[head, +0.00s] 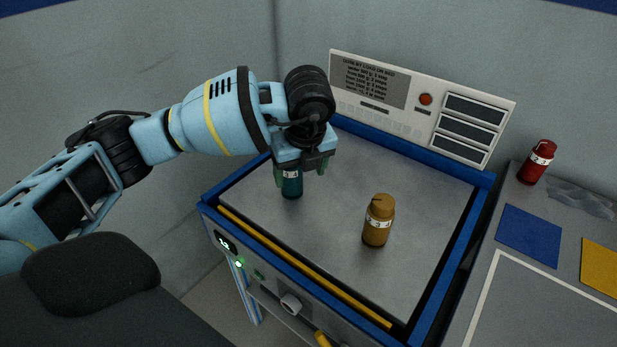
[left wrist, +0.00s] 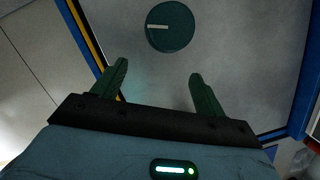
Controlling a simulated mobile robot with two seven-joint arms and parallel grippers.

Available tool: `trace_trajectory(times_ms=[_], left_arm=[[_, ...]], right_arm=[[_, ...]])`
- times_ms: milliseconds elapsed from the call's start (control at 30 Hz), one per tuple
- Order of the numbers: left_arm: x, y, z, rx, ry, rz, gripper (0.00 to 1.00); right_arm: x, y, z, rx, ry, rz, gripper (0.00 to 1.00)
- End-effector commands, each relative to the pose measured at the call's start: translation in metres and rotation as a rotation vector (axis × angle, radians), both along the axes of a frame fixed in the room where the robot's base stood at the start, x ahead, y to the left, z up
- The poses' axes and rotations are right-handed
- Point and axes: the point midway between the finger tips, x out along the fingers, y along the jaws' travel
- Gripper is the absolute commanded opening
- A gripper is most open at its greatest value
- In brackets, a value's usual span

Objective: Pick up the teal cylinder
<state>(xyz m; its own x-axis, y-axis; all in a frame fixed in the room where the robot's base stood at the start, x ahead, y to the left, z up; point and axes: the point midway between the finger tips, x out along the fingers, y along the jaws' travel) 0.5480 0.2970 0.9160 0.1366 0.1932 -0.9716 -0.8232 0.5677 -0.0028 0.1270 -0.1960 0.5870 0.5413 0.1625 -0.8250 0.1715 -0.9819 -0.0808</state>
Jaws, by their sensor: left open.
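The teal cylinder (head: 291,183) stands upright on the grey plate, with a white label band on its side. In the left wrist view its round top (left wrist: 170,27) shows a pale bar, just beyond the fingertips. My left gripper (head: 304,170) is open and points down above and around the upper part of the cylinder in the head view. In the left wrist view my left gripper (left wrist: 156,75) has its two green fingers apart, with nothing between them but bare plate. The gripper hides the cylinder's top in the head view. My right gripper is not in view.
An ochre bottle (head: 378,221) stands on the blue-rimmed plate (head: 330,245), right of the cylinder. A panel (head: 415,100) rises behind. A red bottle (head: 537,162) and blue (head: 529,235) and yellow (head: 602,265) squares are on the right-hand surface. The plate's right half is mostly clear.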

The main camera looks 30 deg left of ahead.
Motion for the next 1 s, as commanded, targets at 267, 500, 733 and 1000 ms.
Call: trace_trajectory(times_ms=[267,500,733,1000], left_arm=[[0.010,0.039,0.031,0.138,-0.077,0.139,0.72],[0.012,0.042,0.022,0.137,-0.074,0.137,0.72],[0.015,0.047,0.006,0.135,-0.075,0.135,0.72],[0.020,0.050,-0.015,0.136,-0.074,0.135,0.72]], right_arm=[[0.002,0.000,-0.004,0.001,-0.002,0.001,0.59],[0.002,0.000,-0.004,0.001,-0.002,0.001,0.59],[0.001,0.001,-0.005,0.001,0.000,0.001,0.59],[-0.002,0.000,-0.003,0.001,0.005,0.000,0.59]])
